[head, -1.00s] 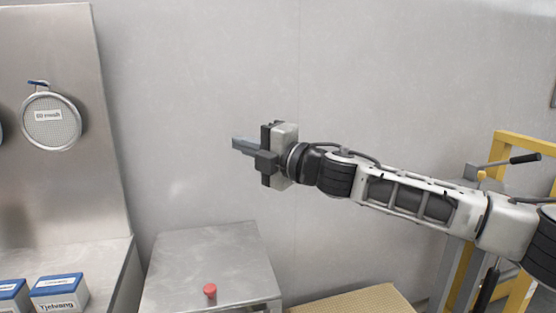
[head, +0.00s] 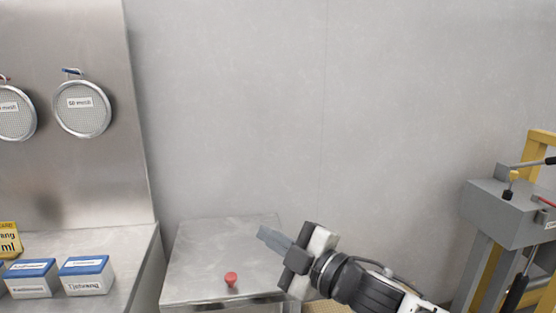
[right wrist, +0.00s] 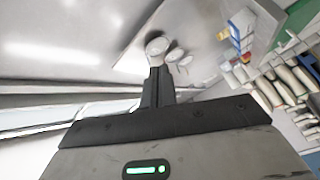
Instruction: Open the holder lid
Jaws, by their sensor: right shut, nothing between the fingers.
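A grey metal box (head: 205,260) with a flat top carries a small red knob (head: 231,279) near its front edge. I cannot tell for sure whether this top is the holder lid. My right gripper (head: 262,234) comes in from the lower right, its fingers together and empty, pointing up and left. In the head view its tips overlap the right part of the box top; I see no clear contact. In the right wrist view the shut fingers (right wrist: 156,75) show at the middle, with no red knob visible. My left gripper is not in view.
Round mesh sieves (head: 82,109) hang on the metal panel at left. Blue-lidded boxes (head: 86,276) stand on the counter (head: 135,246) below. A grey machine with levers (head: 505,212) and a yellow frame stands at right. The wall behind is bare.

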